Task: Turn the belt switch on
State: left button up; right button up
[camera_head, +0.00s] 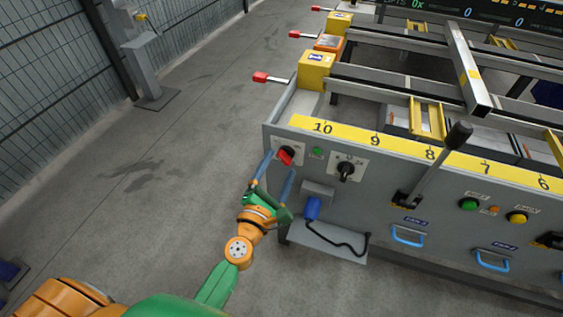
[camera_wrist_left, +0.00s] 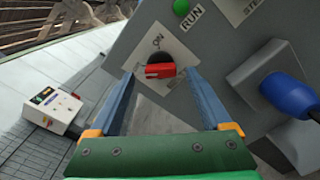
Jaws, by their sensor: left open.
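The belt switch (camera_head: 286,156) is a red rotary handle on a white plate at the upper left of the grey table's front panel. In the left wrist view the red handle (camera_wrist_left: 160,71) lies crosswise over a black round base, with "ON" printed above it. My left gripper (camera_head: 281,162) is open, its two blue fingers reaching up to the switch. In the wrist view the open fingertips (camera_wrist_left: 160,74) stand on either side of the red handle, with a gap visible at each side. My right gripper is not in view.
A green RUN lamp (camera_head: 317,152) and a black selector knob (camera_head: 346,171) sit right of the switch. A blue plug (camera_head: 312,208) with a black cable is below. A long black-knobbed lever (camera_head: 435,165) stands further right.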

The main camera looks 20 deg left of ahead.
aim_at(285, 156)
pick_arm(q)
jog(key=shift+w, duration=1.1)
grip_shut()
